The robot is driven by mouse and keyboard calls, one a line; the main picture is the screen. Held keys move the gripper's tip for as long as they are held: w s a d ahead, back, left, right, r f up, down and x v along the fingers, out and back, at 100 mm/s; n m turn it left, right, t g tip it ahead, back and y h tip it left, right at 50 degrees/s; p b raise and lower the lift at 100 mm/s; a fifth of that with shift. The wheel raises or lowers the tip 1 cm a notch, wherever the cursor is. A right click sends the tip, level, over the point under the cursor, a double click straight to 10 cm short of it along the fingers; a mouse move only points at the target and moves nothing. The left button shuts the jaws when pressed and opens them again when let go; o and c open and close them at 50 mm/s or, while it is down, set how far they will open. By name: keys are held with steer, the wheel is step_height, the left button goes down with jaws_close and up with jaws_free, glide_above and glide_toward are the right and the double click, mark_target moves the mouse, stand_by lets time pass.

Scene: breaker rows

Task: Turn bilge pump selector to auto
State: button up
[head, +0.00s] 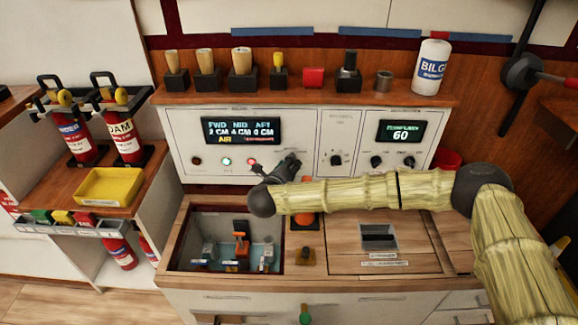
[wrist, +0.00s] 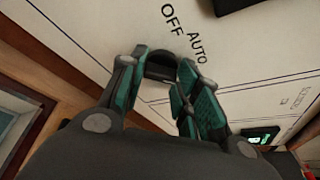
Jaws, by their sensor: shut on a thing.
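The bilge pump selector is a dark knob (wrist: 160,68) on a white panel, and the wrist view shows the printed words OFF and AUTO beside it. My gripper (wrist: 158,76) has its green-padded fingers on both sides of the knob, shut on it. In the head view my gripper (head: 288,165) reaches the lower right of the left white panel (head: 300,125) and hides most of the selector. The fingers cover the knob's pointer, so I cannot tell which word it faces.
A display (head: 240,130) and green (head: 226,161) and red (head: 251,161) lights sit left of my gripper. Another knob (head: 336,160) and a panel with a display reading 60 (head: 401,131) are to the right. An open hatch (head: 225,240) lies below. A shelf (head: 300,96) holds several items above.

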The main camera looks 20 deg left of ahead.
steer(key=n+t+h+p, duration=0.1)
steer(key=n+p, duration=0.1)
steer(key=shift+a+n, duration=0.15)
steer(key=shift+n, duration=0.25)
steer(key=n, duration=0.1)
steer(key=n+t+p, duration=0.1)
steer(key=n+t, duration=0.1)
steer(key=n, duration=0.1)
steer(key=shift+f+h+p, duration=0.25)
steer(key=shift+h+p, duration=0.1)
steer(key=shift+h, duration=0.05)
steer(key=shift+n, duration=0.3)
steer(key=o, duration=1)
steer(key=shift+s, duration=0.1)
steer(key=s, duration=0.4)
steer(key=s+a, duration=0.1)
steer(key=s, duration=0.6)
steer(key=shift+s+a, duration=0.15)
steer(key=shift+s, duration=0.25)
